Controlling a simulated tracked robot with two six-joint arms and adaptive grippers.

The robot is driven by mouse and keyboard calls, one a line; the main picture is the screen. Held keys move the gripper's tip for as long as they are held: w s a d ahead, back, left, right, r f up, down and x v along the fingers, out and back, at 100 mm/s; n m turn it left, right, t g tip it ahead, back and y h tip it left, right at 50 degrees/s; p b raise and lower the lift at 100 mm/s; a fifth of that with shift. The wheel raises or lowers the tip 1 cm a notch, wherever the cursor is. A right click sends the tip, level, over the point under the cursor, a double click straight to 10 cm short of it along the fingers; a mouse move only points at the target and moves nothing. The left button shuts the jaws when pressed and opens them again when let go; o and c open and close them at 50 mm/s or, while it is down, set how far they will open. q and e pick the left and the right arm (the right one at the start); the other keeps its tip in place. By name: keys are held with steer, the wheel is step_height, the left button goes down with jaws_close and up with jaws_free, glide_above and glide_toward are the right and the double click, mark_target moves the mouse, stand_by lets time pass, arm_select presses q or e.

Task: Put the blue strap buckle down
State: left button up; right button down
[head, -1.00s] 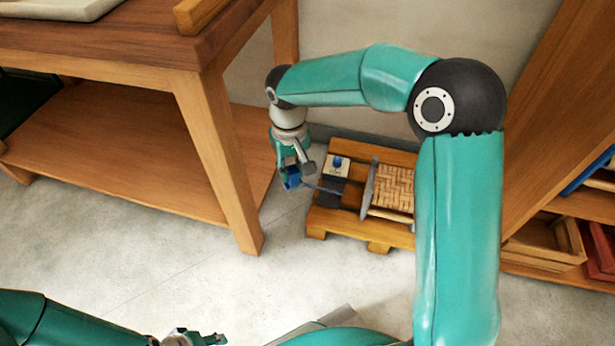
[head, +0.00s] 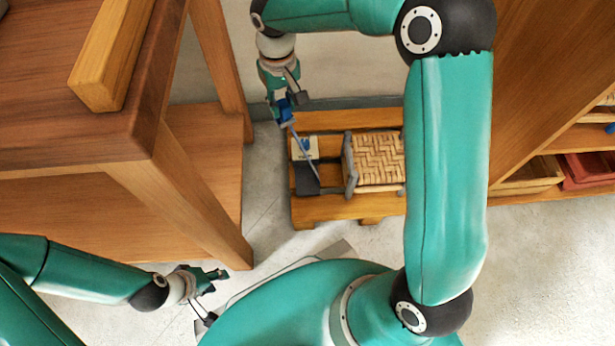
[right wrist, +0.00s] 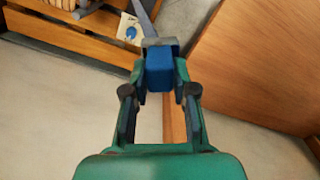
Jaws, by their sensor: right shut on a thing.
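The blue strap buckle (head: 285,112) is between the fingers of my right gripper (head: 284,104), which is shut on it. It also shows in the right wrist view (right wrist: 159,72) between the fingertips. A grey strap (head: 302,147) runs from the buckle down toward the wooden pallet (head: 335,209). The buckle is held near the pallet's back left corner; its height is hard to tell. My left gripper (head: 212,292) is open and empty at the lower left, away from the buckle.
A woven seat (head: 375,160) with grey ends lies on the pallet. A pale card with a blue mark (head: 304,148) and a dark pad (head: 306,180) are left of it. A wooden table (head: 190,200) stands left, shelves with a red bin (head: 588,168) right. Floor in front is mostly clear.

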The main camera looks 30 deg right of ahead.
steer(key=shift+w+d, duration=0.1)
steer(key=shift+w+d+f, duration=0.1)
steer(key=shift+d+f, duration=0.05)
steer(key=shift+f, duration=0.05)
steer(key=shift+s+d+f+m+b, duration=0.2)
steer(key=shift+d+f+m, duration=0.6)
steer(key=shift+f, duration=4.9)
steer(key=shift+s+d+f+m+b, duration=0.1)
steer(key=shift+s+d+f+m, duration=0.45)
steer(key=shift+f, duration=5.1)
steer(key=shift+d+f+m+b, duration=0.15)
steer(key=shift+d+f+m, duration=0.9)
steer(key=shift+f, duration=4.65)
steer(key=shift+a+f, duration=0.1)
steer(key=shift+a, duration=0.1)
